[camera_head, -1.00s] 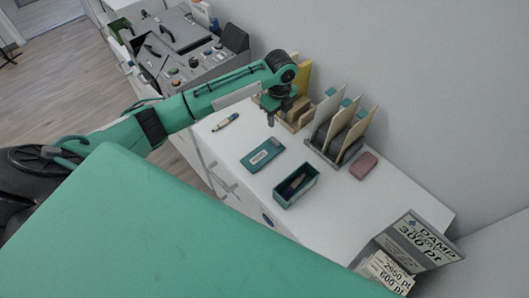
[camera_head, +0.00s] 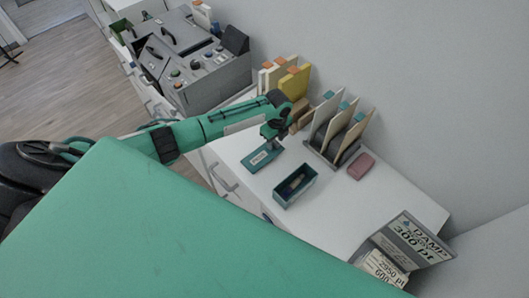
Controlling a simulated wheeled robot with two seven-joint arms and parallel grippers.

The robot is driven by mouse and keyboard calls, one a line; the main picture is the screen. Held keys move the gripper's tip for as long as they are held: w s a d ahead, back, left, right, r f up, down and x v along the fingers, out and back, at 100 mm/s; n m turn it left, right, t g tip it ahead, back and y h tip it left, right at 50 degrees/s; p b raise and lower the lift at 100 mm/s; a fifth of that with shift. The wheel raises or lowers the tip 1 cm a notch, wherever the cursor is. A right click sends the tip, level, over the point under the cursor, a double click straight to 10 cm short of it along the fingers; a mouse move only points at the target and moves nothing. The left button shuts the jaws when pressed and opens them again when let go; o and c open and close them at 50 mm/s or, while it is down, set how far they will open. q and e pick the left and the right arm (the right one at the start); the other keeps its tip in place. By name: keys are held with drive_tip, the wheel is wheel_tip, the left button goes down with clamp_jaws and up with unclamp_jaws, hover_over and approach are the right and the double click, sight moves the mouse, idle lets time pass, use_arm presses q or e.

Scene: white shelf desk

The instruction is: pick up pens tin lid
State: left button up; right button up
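The pens tin lid (camera_head: 262,158) is a flat teal rectangle with a white label, lying on the white desk. The open teal tin (camera_head: 295,187) stands just right of it with a pen inside. My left gripper (camera_head: 270,143) is over the lid's far end, pointing down, and covers part of it. Its fingers are small and dark here, so I cannot tell whether they are apart or touching the lid. My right gripper is not in view.
A rack with upright boards (camera_head: 335,135) stands behind the tin, with a pink block (camera_head: 361,166) beside it. Yellow and white folders (camera_head: 290,82) stand at the back. A price sign (camera_head: 412,240) is at the front right. The desk between tin and sign is clear.

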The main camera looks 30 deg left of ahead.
use_arm(q)
clamp_jaws()
idle(0.3)
